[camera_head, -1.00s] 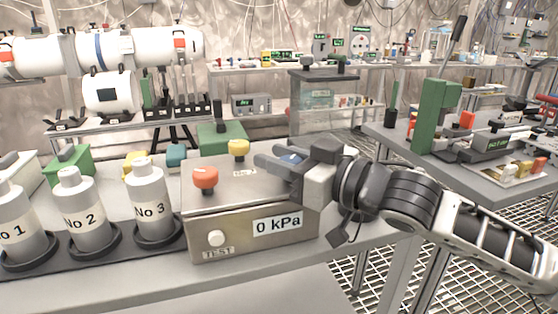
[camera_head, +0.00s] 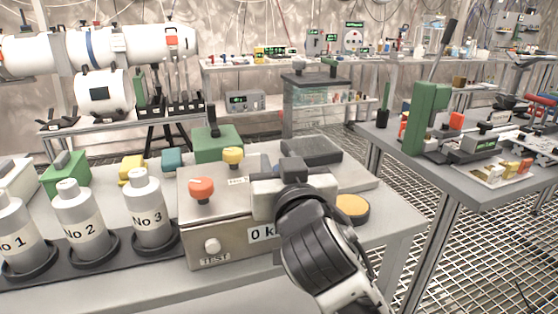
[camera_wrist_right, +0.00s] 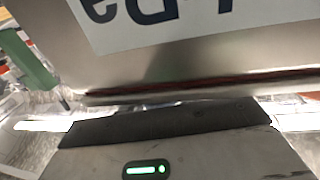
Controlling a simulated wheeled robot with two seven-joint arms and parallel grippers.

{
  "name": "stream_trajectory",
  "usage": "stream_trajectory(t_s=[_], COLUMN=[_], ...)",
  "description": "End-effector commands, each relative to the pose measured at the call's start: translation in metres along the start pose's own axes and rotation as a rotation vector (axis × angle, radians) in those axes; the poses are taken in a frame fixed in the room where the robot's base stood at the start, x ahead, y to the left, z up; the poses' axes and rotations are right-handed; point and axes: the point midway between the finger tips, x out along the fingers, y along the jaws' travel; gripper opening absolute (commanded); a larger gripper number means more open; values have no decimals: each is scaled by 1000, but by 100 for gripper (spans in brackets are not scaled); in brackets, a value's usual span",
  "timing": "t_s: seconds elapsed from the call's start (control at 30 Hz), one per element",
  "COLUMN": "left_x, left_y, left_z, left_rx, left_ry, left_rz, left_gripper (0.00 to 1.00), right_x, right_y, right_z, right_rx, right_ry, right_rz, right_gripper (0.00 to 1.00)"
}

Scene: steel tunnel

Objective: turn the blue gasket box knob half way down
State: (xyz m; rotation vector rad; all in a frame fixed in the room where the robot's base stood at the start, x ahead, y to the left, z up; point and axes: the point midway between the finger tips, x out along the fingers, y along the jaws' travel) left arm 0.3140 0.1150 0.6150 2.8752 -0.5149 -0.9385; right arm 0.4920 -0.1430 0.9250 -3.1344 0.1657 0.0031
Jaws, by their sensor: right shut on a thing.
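The gasket box (camera_head: 228,230) is a metal box with a sloped top, on the table at lower centre. Its orange knob (camera_head: 201,188) and yellow knob (camera_head: 233,155) show on the top. My right gripper (camera_head: 290,182) is at the right part of the box top and is shut on the blue knob, which it hides from the head view. The knob's angle cannot be seen. The right wrist view shows the box front with its pressure label (camera_wrist_right: 170,12) upside down and close. My left gripper is not in view.
Bottles No 2 (camera_head: 80,215) and No 3 (camera_head: 148,210) stand left of the box. A yellow round pad (camera_head: 352,208) lies right of it, and a dark grey block (camera_head: 312,150) behind. A side table (camera_head: 480,190) stands at right, with a floor gap between.

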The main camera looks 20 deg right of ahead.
Motion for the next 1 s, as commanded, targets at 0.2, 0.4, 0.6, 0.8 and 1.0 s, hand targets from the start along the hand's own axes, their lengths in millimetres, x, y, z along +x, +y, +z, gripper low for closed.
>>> stream_trajectory(t_s=[0.2, 0.4, 0.6, 0.8, 1.0], left_x=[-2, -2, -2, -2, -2], left_y=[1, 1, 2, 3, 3], left_z=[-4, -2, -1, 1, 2], left_rx=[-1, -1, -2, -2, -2], left_ry=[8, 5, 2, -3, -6], left_rz=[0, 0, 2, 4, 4], left_gripper=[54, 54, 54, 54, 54], right_x=[0, 0, 0, 0, 0], right_y=[1, 2, 2, 1, 1], right_z=[0, 0, 0, 0, 0], right_rx=[-4, -6, -6, -5, -4], right_ry=[0, 2, 2, 2, 2], right_rz=[49, 60, 59, 58, 57], right_gripper=[9, 9, 9, 54, 54])
